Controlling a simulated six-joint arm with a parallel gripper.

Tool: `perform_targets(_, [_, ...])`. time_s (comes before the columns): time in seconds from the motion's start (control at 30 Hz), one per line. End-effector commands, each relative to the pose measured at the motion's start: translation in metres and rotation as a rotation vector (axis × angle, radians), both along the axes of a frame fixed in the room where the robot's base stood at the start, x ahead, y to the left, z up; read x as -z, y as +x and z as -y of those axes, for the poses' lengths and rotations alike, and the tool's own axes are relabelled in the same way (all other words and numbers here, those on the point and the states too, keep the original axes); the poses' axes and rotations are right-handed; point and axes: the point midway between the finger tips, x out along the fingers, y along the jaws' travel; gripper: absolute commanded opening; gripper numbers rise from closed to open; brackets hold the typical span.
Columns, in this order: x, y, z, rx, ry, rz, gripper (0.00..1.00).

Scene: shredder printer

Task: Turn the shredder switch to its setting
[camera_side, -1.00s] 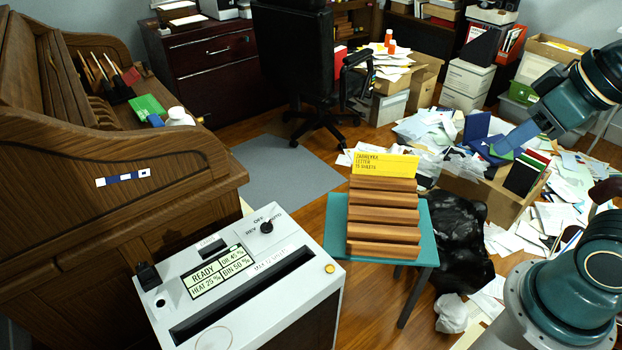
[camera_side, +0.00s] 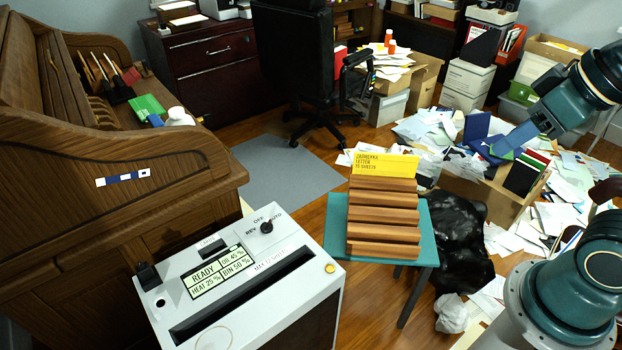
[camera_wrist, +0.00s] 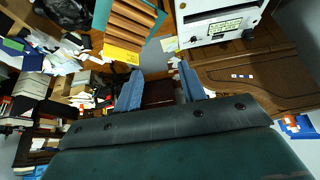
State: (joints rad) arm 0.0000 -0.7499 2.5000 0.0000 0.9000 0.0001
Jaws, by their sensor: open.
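The shredder (camera_side: 310,295) is a white-topped box at the lower middle of the side view. Its switch (camera_side: 266,227) is a small black knob near the top back edge, among the printed marks OFF, REV and AUTO. Which mark it points at is too small to tell. A display (camera_side: 219,272) on top reads READY. My gripper (camera_side: 502,146) is at the upper right of the side view, far from the shredder, open and empty. In the wrist view the two blue fingers of my gripper (camera_wrist: 160,82) stand apart, and the shredder (camera_wrist: 232,22) shows upside down at the top.
A teal stool (camera_side: 432,245) with a brown slotted rack (camera_side: 383,215) and a yellow card (camera_side: 385,164) stands between shredder and my arm. A wooden desk (camera_side: 120,190) is at left. A black bag (camera_side: 455,250) and scattered papers (camera_side: 560,205) cover the floor at right.

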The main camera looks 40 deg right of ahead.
Motion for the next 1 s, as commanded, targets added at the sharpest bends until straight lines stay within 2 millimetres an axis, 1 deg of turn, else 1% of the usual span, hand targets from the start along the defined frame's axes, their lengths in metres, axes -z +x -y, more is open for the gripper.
perform_targets(0.03, [0.0,0.0,0.0,0.0,0.0,0.0,0.52])
perform_targets(0.07, [0.0,0.001,0.0,0.0,0.001,0.0,0.56])
perform_targets(0.23, [0.0,0.01,-0.003,0.009,0.016,0.001,0.56])
perform_targets(0.37, [0.001,0.027,-0.008,0.022,0.046,0.003,0.56])
perform_targets(0.67, [0.01,0.086,-0.03,0.08,0.181,0.007,0.56])
perform_targets(1.0, [0.035,0.154,-0.059,0.175,0.387,-0.009,0.56])
